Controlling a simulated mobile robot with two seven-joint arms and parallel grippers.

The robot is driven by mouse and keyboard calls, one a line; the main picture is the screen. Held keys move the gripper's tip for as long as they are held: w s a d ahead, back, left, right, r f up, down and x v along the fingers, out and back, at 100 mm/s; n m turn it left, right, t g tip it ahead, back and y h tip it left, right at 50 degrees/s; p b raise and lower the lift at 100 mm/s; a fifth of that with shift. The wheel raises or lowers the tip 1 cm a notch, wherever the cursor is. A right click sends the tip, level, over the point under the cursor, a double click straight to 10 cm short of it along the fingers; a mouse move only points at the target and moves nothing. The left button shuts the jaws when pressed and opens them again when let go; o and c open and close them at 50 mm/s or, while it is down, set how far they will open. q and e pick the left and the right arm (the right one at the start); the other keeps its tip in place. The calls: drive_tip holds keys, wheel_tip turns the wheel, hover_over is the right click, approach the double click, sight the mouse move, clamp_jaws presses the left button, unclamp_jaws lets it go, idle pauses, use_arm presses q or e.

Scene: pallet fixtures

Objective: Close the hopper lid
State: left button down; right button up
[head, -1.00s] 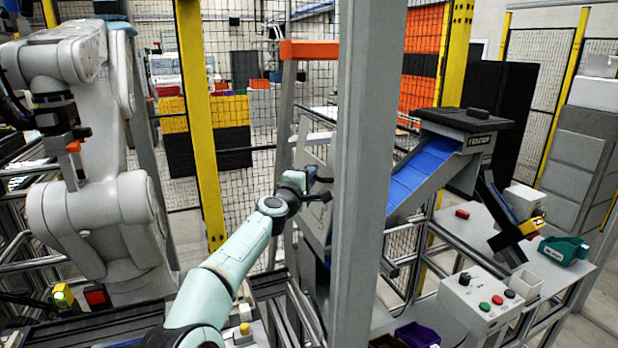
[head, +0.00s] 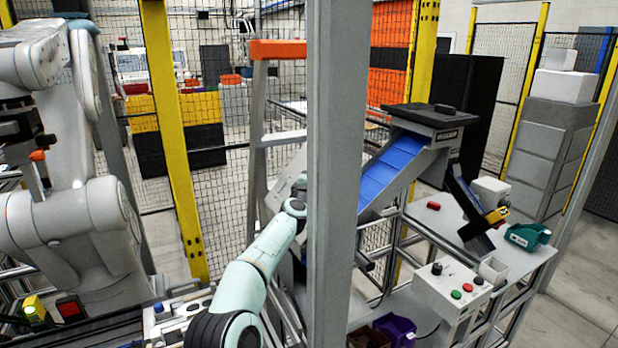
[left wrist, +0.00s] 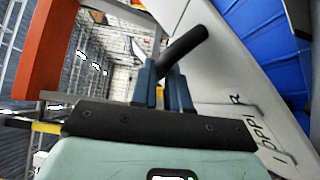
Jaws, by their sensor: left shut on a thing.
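My left gripper (left wrist: 163,72) is shut on a black round bar (left wrist: 185,46) that looks like a handle, seen in the left wrist view. Beside it is a pale grey panel (left wrist: 215,72) with partly readable black lettering, and a blue ribbed surface lies beyond. I cannot tell for sure that the bar belongs to the hopper lid. In the head view, a tilted pale panel (head: 283,191) shows by the end of my left arm, left of the grey post. The post hides the left gripper and whatever it holds there. My right gripper is not in view.
The thick grey post (head: 332,180) stands close to my left arm. Behind it, a blue incline (head: 388,172) rises to a black-topped unit (head: 432,114). A large grey robot (head: 75,220) stands at left.

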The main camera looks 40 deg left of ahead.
use_arm(q)
drive_tip(key=shift+w+d+r, duration=0.15)
drive_tip(key=shift+r, duration=0.25)
drive_tip(key=shift+w+d+r, duration=0.1)
drive_tip(key=shift+d+r, duration=0.05)
drive_tip(key=shift+r, duration=0.25)
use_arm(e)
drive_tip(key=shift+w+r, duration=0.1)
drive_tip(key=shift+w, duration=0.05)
use_arm(q)
drive_tip(key=c, duration=1.3)
unclamp_jaws()
drive_tip(key=shift+w, duration=0.1)
drive_tip(key=shift+o, duration=0.9)
drive_tip(key=shift+w+d, duration=0.1)
drive_tip(key=shift+w+f, duration=0.1)
drive_tip(key=shift+f, duration=0.1)
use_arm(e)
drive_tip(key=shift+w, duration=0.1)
use_arm(q)
drive_tip(key=shift+f, duration=0.15)
